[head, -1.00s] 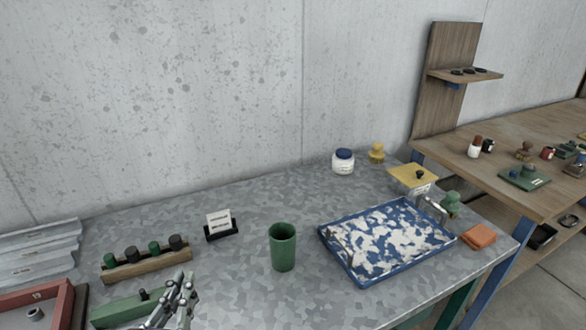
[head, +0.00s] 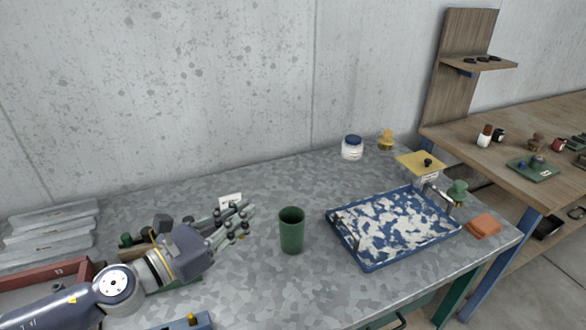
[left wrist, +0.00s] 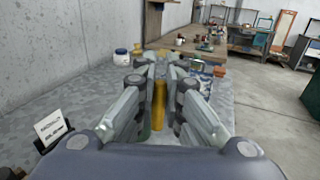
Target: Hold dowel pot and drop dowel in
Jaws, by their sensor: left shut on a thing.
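The green pot (head: 292,231) stands upright on the grey table, its mouth open at the top. My left gripper (head: 242,221) is in the air just left of the pot, fingers pointing right, apart from it. In the left wrist view my left gripper (left wrist: 158,88) is shut on a yellow dowel (left wrist: 158,106), which shows as a narrow strip between the fingers. Most of the dowel is hidden by the fingers in the head view. My right gripper is not in view.
A blue tray (head: 366,264) with white flakes lies right of the pot. A white jar (head: 352,148) and yellow knob (head: 386,140) stand at the back. A card holder (head: 230,201) is partly hidden behind my left gripper. The table between pot and wall is clear.

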